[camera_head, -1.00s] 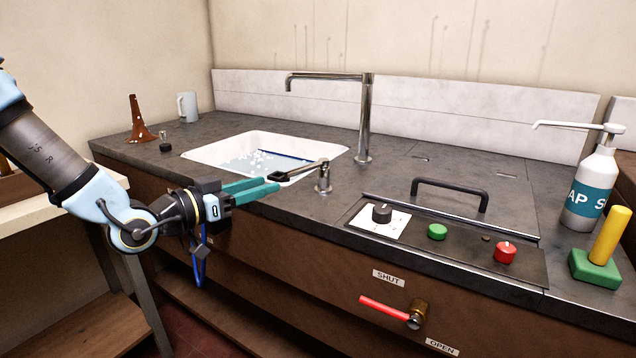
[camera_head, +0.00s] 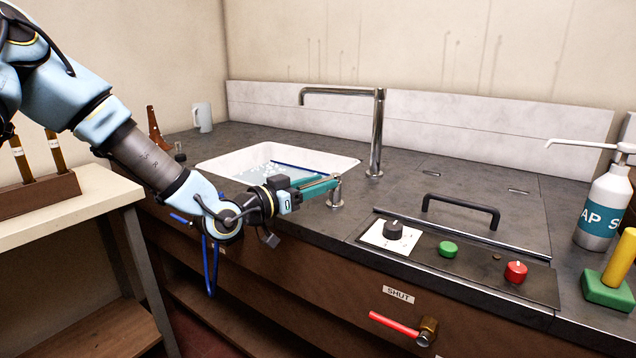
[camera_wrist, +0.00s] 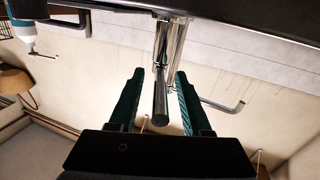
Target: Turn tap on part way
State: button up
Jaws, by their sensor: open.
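The chrome tap spout (camera_head: 377,130) rises behind the sink and bends left over it. Its short lever post (camera_head: 336,192) stands on the counter at the sink's front right corner. My gripper (camera_head: 324,186) is at this post, its teal fingers pointing right, level and above the counter's front edge. In the wrist view the lever (camera_wrist: 160,104), a rod with a dark end, lies between my two open fingers (camera_wrist: 158,80), with visible gaps beside it. In the head view the fingers hide most of the lever. No water stream shows at the spout.
The white sink (camera_head: 225,165) holds water with white bits. Right of the post are a control panel (camera_head: 470,277) with a dial, green and red buttons, and a black handle (camera_head: 462,205). A red-handled valve (camera_head: 395,324) sits on the front below. A soap bottle (camera_head: 603,210) stands right.

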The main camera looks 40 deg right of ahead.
grip_shut()
dwell(0.3)
dwell(1.1)
